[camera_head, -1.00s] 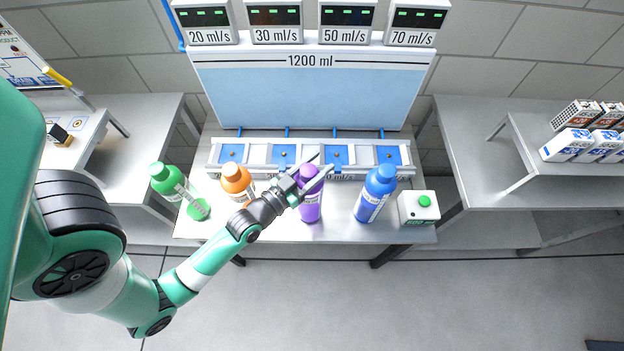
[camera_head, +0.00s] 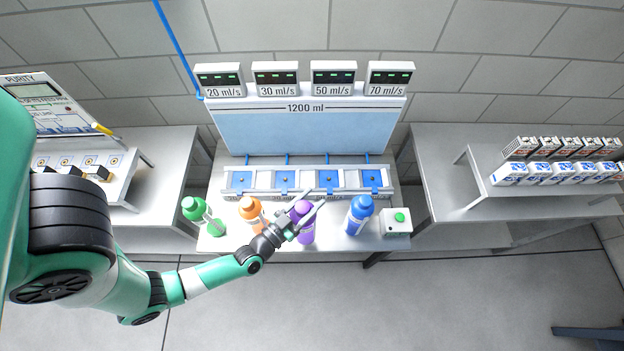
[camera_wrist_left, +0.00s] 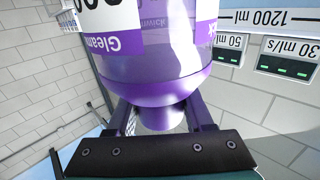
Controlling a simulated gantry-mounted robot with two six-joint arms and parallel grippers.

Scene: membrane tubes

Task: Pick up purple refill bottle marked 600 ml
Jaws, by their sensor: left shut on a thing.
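The purple bottle (camera_head: 305,232) stands upright at the middle of the front of the bench, between the orange and blue bottles. My left gripper (camera_head: 306,211) is shut on it near its top, with a finger on either side of the cap and neck. In the left wrist view the purple bottle (camera_wrist_left: 160,65) fills the middle, upside down in the picture, with a white label reading "Gleam" and part of a number. The left gripper's fingers (camera_wrist_left: 160,117) flank its neck there. My right gripper is not in view.
An orange bottle (camera_head: 251,211) stands just left of the gripper, a green bottle (camera_head: 205,216) farther left. A blue bottle (camera_head: 358,215) and a green-button box (camera_head: 397,223) stand to the right. The dispenser (camera_head: 300,130) with blue-padded bays is behind.

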